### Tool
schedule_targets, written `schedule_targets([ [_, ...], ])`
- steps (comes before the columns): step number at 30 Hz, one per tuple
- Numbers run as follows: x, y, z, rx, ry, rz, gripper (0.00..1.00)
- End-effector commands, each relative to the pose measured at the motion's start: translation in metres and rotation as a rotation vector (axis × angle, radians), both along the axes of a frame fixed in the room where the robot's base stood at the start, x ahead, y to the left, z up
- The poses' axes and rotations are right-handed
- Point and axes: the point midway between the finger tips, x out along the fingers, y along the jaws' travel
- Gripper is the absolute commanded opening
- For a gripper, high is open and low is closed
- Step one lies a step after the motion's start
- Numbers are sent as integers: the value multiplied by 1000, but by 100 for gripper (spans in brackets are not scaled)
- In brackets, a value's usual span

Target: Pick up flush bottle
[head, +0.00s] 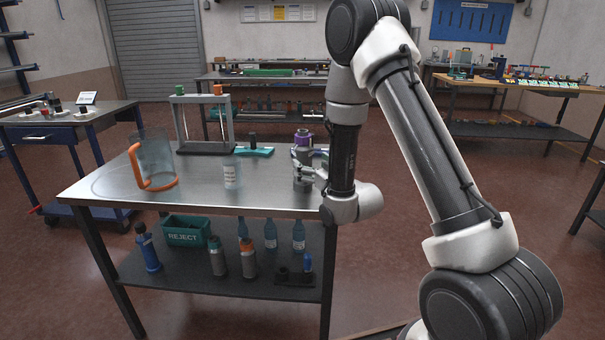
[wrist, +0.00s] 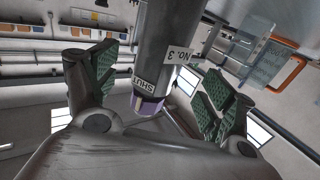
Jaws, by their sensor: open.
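A pale, translucent bottle with a white label (head: 232,173) stands upright in the middle of the tabletop; it looks like the flush bottle, but I cannot read its label. My gripper (head: 308,174) is to its right and apart from it. My gripper's green-padded fingers are spread wide in the wrist view (wrist: 158,85). Between them stands a grey cylinder with a purple end (wrist: 165,45), with labels "No. 3" and "SHUT". The cylinder also shows in the head view (head: 302,158), partly hidden by my fingers. I cannot tell whether a finger touches it.
A grey rack (head: 205,125) and a teal holder (head: 253,150) stand behind the pale bottle. A green reject bin (head: 186,230) and several bottles are on the lower shelf. The table front (head: 215,199) is clear.

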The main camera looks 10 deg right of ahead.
Motion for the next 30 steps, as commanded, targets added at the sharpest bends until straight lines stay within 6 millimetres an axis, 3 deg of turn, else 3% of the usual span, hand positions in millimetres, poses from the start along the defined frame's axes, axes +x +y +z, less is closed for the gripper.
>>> schedule_targets([
  [11, 52, 14, 0, 0, 0, 0, 83],
  [20, 58, 16, 0, -1, 2, -1, 83],
  [30, 58, 15, 0, -1, 2, -1, 21],
])
